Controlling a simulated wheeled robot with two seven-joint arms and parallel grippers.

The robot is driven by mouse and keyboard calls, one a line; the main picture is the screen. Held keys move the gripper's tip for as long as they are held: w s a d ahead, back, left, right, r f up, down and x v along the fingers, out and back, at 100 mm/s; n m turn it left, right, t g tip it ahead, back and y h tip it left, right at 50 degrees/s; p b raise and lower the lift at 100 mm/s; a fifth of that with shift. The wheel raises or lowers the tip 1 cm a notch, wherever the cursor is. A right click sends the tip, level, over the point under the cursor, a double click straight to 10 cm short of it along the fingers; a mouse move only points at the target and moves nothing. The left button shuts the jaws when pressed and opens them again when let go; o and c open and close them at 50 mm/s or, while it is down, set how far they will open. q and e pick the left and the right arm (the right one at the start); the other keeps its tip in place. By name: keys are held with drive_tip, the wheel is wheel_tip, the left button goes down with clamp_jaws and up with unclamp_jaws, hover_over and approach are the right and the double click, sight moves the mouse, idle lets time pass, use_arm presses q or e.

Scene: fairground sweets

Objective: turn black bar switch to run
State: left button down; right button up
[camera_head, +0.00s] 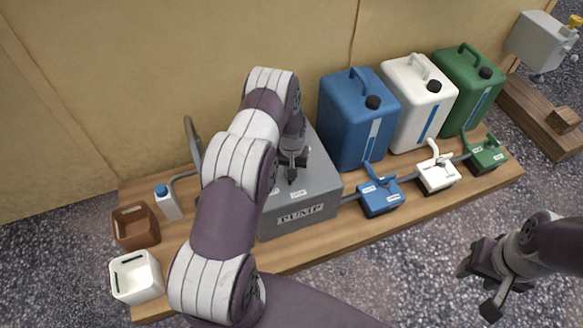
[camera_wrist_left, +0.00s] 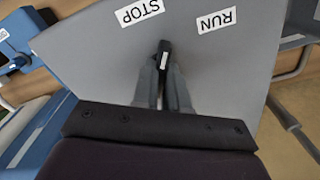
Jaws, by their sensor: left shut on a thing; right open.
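The grey pump box (camera_head: 313,200) stands on the wooden bench with PUMP on its front. My left gripper (camera_head: 291,172) reaches down onto its top. In the left wrist view my left gripper (camera_wrist_left: 164,72) is shut on the black bar switch (camera_wrist_left: 164,47), which carries a white mark. The STOP label (camera_wrist_left: 139,11) is up and left of the bar, and the RUN label (camera_wrist_left: 217,20) is up and right. The bar's visible end lies between the two labels. My right gripper (camera_head: 478,287) is open and empty, in front of the bench at right.
Blue (camera_head: 345,125), white (camera_head: 408,105) and green (camera_head: 462,85) canisters stand behind blue (camera_head: 382,199), white (camera_head: 438,176) and green (camera_head: 488,157) valve blocks. A brown bin (camera_head: 136,228), white bin (camera_head: 137,278) and blue-capped bottle (camera_head: 168,203) are at left. My left arm hides part of the bench.

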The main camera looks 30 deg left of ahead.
use_arm(q)
drive_tip(key=m+p, duration=0.1)
drive_tip(key=m, duration=0.3)
drive_tip(key=shift+m, duration=2.1)
drive_tip(key=c, duration=1.2)
unclamp_jaws()
drive_tip(key=shift+o, duration=0.2)
wheel_tip(320, 180, up, 13)
drive_tip(key=p, duration=0.5)
drive_tip(key=shift+f, duration=0.2)
